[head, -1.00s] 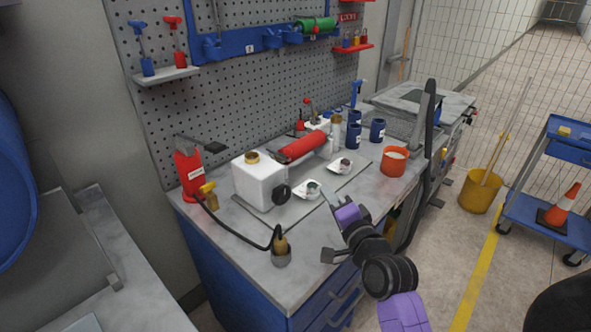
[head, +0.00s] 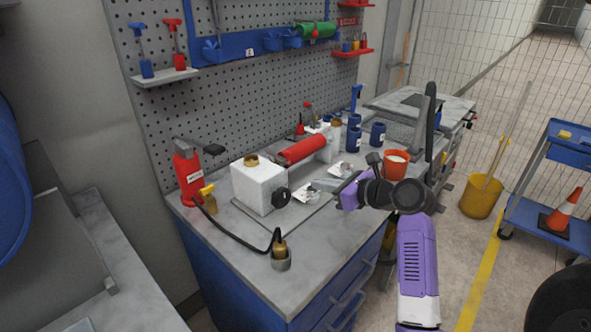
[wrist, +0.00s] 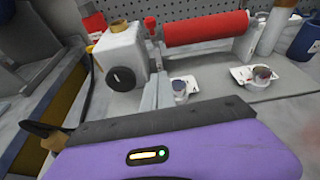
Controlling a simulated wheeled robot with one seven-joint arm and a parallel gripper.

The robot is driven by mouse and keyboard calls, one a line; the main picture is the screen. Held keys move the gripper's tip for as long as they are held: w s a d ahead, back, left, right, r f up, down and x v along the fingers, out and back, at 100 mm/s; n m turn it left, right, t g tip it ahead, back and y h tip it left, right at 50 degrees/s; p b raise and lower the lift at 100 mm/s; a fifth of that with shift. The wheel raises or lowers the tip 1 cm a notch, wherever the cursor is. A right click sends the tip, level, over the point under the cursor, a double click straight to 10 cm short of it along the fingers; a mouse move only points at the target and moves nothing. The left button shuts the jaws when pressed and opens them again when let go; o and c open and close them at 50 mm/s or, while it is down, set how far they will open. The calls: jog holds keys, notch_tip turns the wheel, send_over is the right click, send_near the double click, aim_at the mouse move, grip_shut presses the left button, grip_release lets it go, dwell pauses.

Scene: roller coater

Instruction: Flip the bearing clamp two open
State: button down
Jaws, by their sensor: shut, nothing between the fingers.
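A red roller (head: 302,150) lies across a white machine on the bench. At its right end stands a white bearing support (head: 328,144), seen in the wrist view as a pale upright (wrist: 250,42). A red knob on a post (wrist: 150,23) stands at the roller's left end in the wrist view. I cannot tell which fitting is clamp two, nor whether it is open. My gripper (head: 316,184) is shut and empty, in front of the roller and pointing left toward the machine. In the wrist view its grey fingers (wrist: 157,88) point at the machine's base.
A white box with a black knob (head: 265,185) stands left of the roller. Two small white plates with round parts (wrist: 180,88) (wrist: 255,76) lie in front. An orange-red cup (head: 396,164) and blue jars (head: 377,133) stand right.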

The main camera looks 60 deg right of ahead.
aim_at(287, 179)
jog(key=shift+m, duration=0.3)
jog(key=shift+w+f, duration=0.1)
jog(key=x, duration=0.9)
jog(key=shift+w+f, duration=0.1)
jog(key=shift+w, duration=0.15)
notch_tip(287, 179, up, 2)
jog(key=shift+w+d+r+p, duration=0.1)
jog(key=shift+r+p, duration=0.15)
jog(key=shift+p, duration=0.1)
jog(key=shift+r, duration=0.75)
jog(key=shift+r+p, duration=0.15)
jog(key=shift+p, duration=0.3)
